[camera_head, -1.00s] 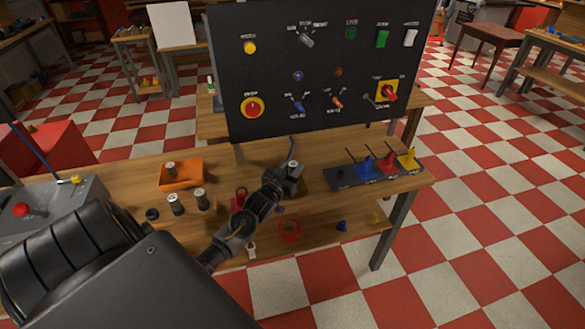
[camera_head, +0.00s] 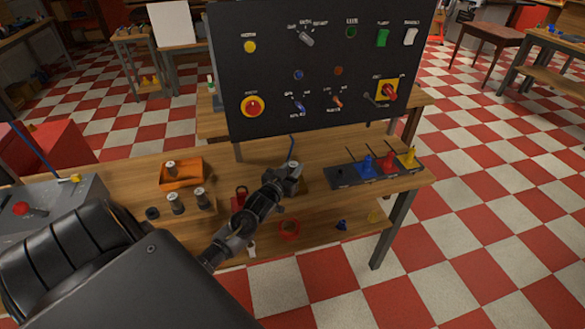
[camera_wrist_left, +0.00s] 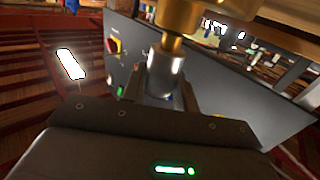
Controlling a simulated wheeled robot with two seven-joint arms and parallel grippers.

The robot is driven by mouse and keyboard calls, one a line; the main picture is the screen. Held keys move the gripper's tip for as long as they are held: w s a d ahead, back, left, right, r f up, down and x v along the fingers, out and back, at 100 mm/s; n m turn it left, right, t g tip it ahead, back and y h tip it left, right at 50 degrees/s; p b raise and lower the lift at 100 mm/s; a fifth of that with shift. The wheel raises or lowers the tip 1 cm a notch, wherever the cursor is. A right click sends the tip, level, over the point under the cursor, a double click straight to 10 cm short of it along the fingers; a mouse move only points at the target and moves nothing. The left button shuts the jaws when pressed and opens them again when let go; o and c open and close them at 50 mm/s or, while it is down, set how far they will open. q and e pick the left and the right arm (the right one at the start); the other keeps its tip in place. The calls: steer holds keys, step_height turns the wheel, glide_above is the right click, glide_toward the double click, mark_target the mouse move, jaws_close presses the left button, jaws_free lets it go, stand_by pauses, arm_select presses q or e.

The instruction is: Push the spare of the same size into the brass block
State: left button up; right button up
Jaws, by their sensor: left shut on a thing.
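My left gripper (camera_head: 291,177) is over the bench, in front of the black panel. In the left wrist view its fingers (camera_wrist_left: 163,95) are shut on a grey metal cylinder (camera_wrist_left: 163,75). A stepped brass-coloured part (camera_wrist_left: 180,15) sits directly above this cylinder and meets it in the picture. I cannot tell whether it belongs to the held piece or to the brass block. In the head view the gripper hides most of the piece, and I cannot make out the brass block. Two similar cylinders stand on the bench to the left, one here (camera_head: 175,204) and one here (camera_head: 201,198). My right gripper is not in view.
An orange tray (camera_head: 183,183) with a small cylinder in it and a black ring (camera_head: 152,213) lie to the left. The black control panel (camera_head: 320,65) stands close behind the gripper. A dark rack (camera_head: 345,182) with coloured pieces is at the right. A red padlock (camera_head: 240,197) lies near my arm.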

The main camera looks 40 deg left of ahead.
arm_select(q)
steer(key=shift+f+b, duration=0.3)
steer(key=shift+f, duration=0.15)
steer(key=shift+s+d, duration=0.1)
steer(key=shift+r+p, duration=0.45)
steer(key=shift+p, duration=0.2)
steer(key=shift+r, duration=0.1)
steer(key=shift+p, duration=0.35)
stand_by(0.4)
steer(key=shift+f, duration=0.25)
stand_by(0.4)
steer(key=shift+f+b, duration=0.25)
steer(key=shift+b, duration=0.2)
steer(key=shift+f, duration=0.1)
